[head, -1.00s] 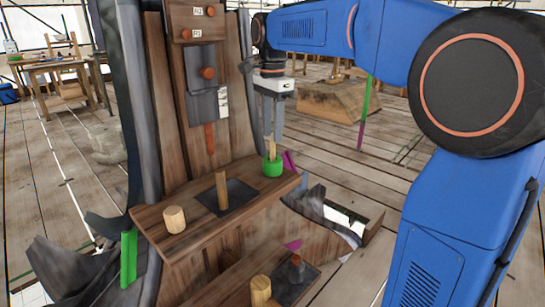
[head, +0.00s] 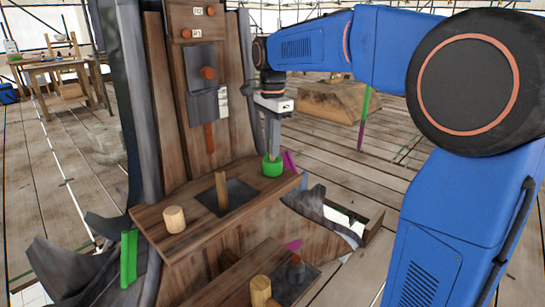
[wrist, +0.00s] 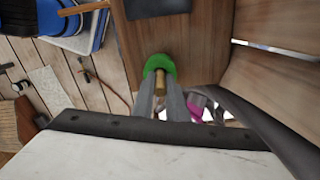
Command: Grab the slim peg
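The slim peg (wrist: 160,86) is a light wooden rod standing upright in a green ring-like holder (head: 272,167) at the right end of the wooden shelf. My gripper (head: 272,150) points down over it, its fingers low by the holder. In the wrist view, the fingers lie close along both sides of the peg and look shut on it, with no clear gap. In the head view, the fingers hide most of the peg. It still sits within the green holder (wrist: 158,66).
On the shelf (head: 200,232) stand another upright peg (head: 222,190) on a dark plate (head: 240,192) and a thick short peg (head: 174,219). A magenta piece (head: 290,161) is just right of the green holder. A tall panel with orange knobs rises behind. A lower ledge holds more pegs.

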